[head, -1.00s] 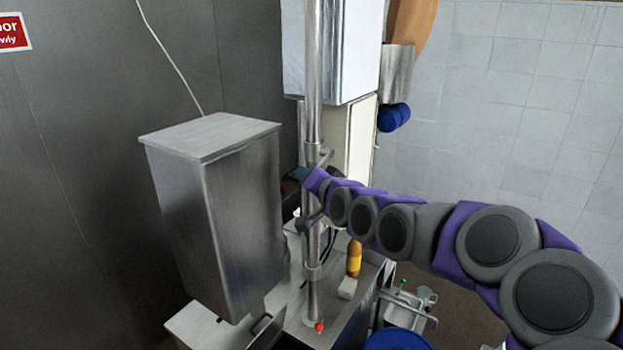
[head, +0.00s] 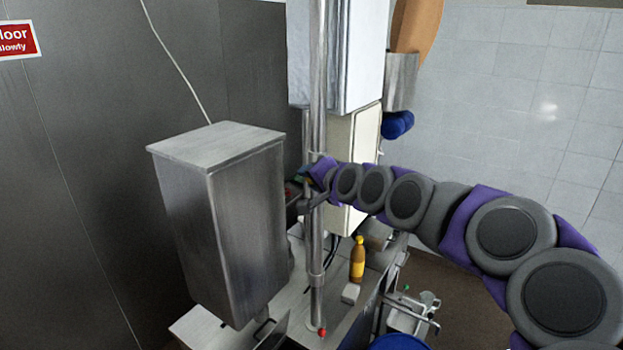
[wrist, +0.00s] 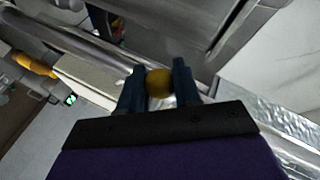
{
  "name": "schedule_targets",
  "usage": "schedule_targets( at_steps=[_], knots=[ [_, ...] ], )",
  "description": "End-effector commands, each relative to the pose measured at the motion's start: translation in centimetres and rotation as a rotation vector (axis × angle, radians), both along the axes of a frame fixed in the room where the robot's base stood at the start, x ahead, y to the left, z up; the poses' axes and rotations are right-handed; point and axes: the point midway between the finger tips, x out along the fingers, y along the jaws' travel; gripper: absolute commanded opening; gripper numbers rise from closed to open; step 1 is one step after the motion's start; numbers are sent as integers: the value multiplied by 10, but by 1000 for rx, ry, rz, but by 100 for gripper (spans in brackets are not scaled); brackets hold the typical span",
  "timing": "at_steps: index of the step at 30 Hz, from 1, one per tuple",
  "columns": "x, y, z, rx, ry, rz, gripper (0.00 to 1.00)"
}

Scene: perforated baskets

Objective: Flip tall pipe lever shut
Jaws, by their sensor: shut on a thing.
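The tall pipe (head: 317,200) is a vertical steel tube in the middle of the head view, with a red-tipped part near its foot. In the wrist view my gripper (wrist: 160,85) has its two dark fingers on either side of a round yellow knob (wrist: 160,82), which I take for the lever's end, and is shut on it. In the head view my gripper (head: 305,177) is at the pipe at mid-height, left of it and partly hidden. The rest of the lever is hidden in both views.
A steel box (head: 225,220) stands close to the left of the pipe. A white cabinet (head: 355,140) rises behind.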

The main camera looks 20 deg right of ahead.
Motion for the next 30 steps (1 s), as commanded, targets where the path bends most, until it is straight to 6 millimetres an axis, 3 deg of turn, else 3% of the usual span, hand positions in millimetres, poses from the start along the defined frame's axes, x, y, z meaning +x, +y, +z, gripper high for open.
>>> schedule_targets(
  at_steps=[2,3,10,21,30],
  knots=[
    [0,-1,3,0,-7,-4,0],
    [0,-2,3,0,-7,-4,35],
    [-1,-1,3,0,-5,-3,57],
    [-7,-3,4,0,-6,-4,58],
    [-52,-11,17,0,-5,-3,58]
  ],
)
